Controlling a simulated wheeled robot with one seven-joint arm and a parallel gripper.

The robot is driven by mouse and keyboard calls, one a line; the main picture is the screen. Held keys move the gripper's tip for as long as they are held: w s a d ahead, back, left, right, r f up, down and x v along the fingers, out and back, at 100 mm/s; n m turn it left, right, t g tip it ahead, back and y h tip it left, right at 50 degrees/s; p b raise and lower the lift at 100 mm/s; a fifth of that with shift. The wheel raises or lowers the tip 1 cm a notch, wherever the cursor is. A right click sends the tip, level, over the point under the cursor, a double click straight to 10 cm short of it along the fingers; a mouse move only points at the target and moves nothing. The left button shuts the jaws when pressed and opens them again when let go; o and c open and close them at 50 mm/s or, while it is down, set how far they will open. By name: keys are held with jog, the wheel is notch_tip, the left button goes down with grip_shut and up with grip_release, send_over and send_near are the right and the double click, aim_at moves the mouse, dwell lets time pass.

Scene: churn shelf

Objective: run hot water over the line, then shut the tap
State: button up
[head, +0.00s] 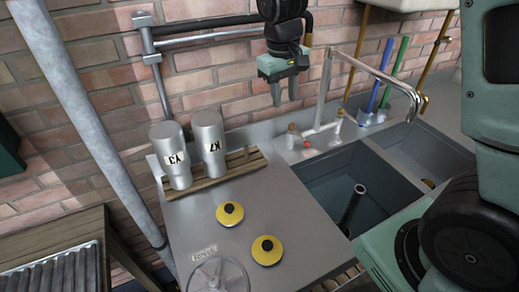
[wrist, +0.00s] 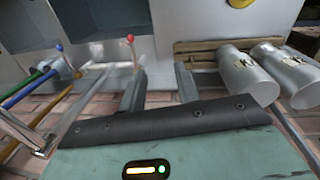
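The chrome tap (head: 322,95) rises behind the sink, and its spout (head: 385,78) arches right over the basins. A red-topped tap handle (head: 292,129) stands left of the spout's base; it also shows in the wrist view (wrist: 130,39). A blue-topped handle shows in the wrist view (wrist: 60,46). No water shows at the spout. A dark tube (head: 352,208) stands tilted in the left basin (head: 330,180); I cannot tell if it is the line. My gripper (head: 284,92) is open and empty, fingers down, above and behind the red handle, apart from it.
Two metal churns, Y3 (head: 171,155) and K7 (head: 210,145), stand on a wooden rack (head: 248,162). Two yellow lids (head: 230,214) (head: 267,251) and a labelled round plate (head: 217,275) lie on the counter (head: 190,225). Blue and green brushes (head: 380,75) (head: 397,70) stand behind the sink.

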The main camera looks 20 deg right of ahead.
jog(key=s+a+n+y, duration=0.1)
jog(key=s+a+n, duration=0.3)
jog(key=s+a, duration=1)
jog(key=shift+s+r+y, duration=0.15)
jog(key=shift+s+y, duration=0.25)
jog(key=shift+s, duration=0.75)
